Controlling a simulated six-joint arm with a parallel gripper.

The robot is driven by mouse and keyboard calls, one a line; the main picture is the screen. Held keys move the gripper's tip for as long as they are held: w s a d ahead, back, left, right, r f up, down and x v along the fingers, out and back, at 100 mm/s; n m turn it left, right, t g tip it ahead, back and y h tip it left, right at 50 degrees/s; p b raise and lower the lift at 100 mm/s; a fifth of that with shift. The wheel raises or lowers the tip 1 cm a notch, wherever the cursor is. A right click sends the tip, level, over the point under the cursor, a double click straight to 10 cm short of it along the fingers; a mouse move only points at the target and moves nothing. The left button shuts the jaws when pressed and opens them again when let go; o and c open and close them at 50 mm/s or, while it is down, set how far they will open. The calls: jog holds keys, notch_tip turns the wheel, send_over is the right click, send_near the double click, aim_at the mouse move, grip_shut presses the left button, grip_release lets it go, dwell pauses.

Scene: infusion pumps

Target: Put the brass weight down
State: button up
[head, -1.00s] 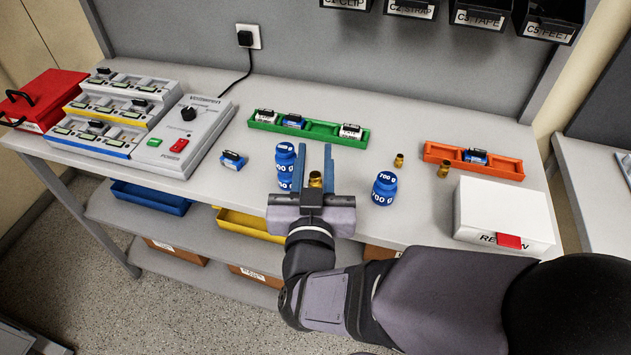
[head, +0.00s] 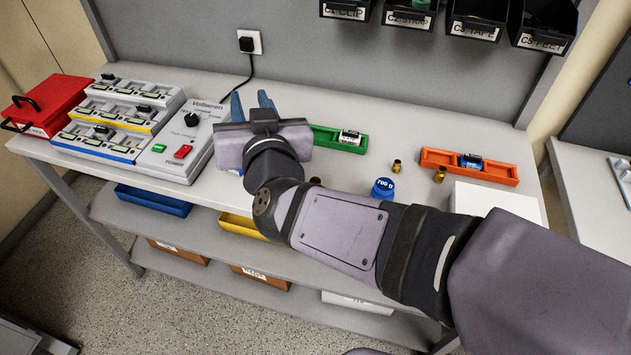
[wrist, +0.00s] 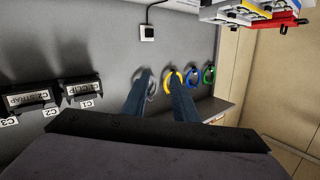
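My gripper (head: 252,103) is raised over the bench, its two blue fingers apart. The wrist view also shows the fingers (wrist: 160,95) spread, with nothing between them. One brass weight (head: 316,181) stands on the bench, mostly hidden behind my arm. A second brass weight (head: 396,166) stands on the bench left of the orange tray. A third brass weight (head: 439,175) stands at that tray's front edge. None touches my gripper.
A blue 700 g weight (head: 383,188) stands right of my arm. The green tray (head: 325,135) is partly hidden by my gripper. The orange tray (head: 495,173) lies at right, above a white box (head: 497,203). The grey Volteren unit (head: 180,150) is at left.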

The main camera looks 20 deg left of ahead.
jog(key=a+n+g+y+p, duration=0.1)
jog(key=a+n+g+p, duration=0.1)
jog(key=a+g+p, duration=0.5)
jog(key=m+g+h+p, duration=0.3)
jog(key=g+h+p, duration=0.3)
jog(key=h, duration=0.4)
send_over(315, 180)
jog(key=f, duration=0.2)
jog(key=shift+g, duration=0.3)
notch_tip(315, 180, down, 10)
jog(key=shift+d, duration=0.15)
jog(key=shift+f+p, duration=1.6)
jog(key=shift+f, duration=2.6)
grip_shut()
